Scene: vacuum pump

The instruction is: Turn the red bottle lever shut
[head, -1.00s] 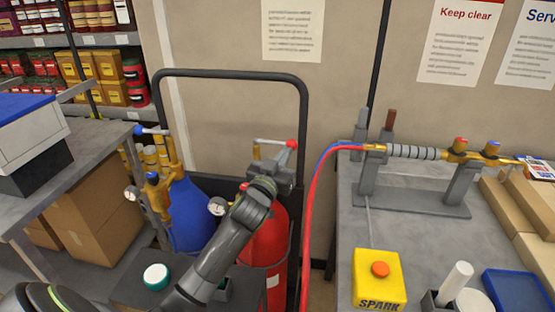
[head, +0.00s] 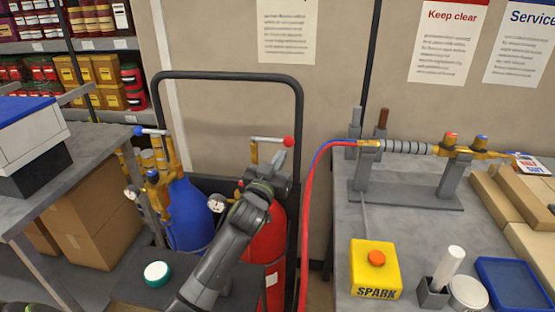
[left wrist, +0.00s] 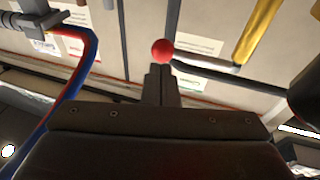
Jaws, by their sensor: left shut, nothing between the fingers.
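The red bottle (head: 262,245) stands in a dark cart, partly hidden behind my left arm. Its lever (head: 268,139) is a thin grey bar running right from a brass valve stem (head: 254,153) to a red ball. My left gripper (head: 281,158) is shut and empty, just below the ball end, with its fingers pointing up. In the left wrist view the shut fingertips (left wrist: 161,70) are right below the red ball (left wrist: 162,51). The bar runs right from the ball toward the brass stem (left wrist: 258,30). I cannot tell whether they touch. My right gripper is out of view.
A blue bottle (head: 188,212) with brass valves and a gauge stands left of the red one. The cart's dark handle (head: 228,76) arches behind. A red and blue hose (head: 308,200) hangs close on the right, beside a bench with a yellow spark box (head: 375,270).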

